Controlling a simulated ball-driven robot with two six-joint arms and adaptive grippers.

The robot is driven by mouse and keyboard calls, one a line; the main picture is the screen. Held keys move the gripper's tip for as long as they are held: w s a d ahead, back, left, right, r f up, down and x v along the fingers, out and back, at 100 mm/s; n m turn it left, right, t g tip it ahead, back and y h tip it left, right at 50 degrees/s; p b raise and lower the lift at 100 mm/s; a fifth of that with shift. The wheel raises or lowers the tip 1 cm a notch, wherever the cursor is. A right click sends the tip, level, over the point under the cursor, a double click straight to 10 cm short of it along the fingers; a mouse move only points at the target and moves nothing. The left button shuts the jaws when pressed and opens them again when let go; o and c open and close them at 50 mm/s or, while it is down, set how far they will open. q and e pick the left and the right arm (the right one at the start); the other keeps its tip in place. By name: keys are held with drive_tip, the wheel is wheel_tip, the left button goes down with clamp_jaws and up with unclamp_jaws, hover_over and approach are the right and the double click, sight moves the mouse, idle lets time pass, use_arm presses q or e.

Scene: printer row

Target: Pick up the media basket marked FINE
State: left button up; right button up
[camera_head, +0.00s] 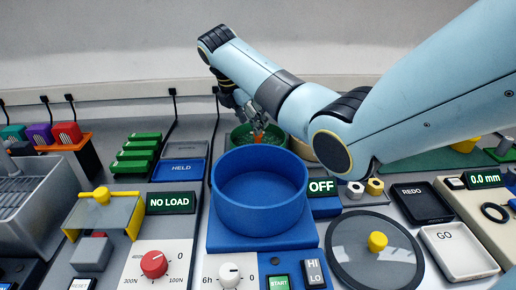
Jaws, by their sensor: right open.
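My right gripper (254,122) reaches down behind the large blue tub. It is open, its dark fingers over a green round container (233,138) that holds orange and green bits. This container may be a media basket, but no FINE marking is legible on it. Part of a tan round container (303,149) shows to its right, mostly covered by my arm and the tub. I cannot tell whether the fingers touch the green container. My left gripper is not in view.
The empty blue tub (259,190) stands in front of the green container, with an OFF display (321,187) beside it. A round lid with a yellow knob (373,254) lies front right. Green bars (138,154), a blue HELD tray (179,171) and a yellow-framed press (104,216) are left.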

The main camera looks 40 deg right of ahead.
sight(258, 141)
drive_tip(key=x, duration=0.5)
drive_tip(key=shift+s+d+f, duration=0.2)
drive_tip(key=shift+d+f, duration=0.05)
drive_tip(key=shift+d, duration=0.1)
clamp_jaws()
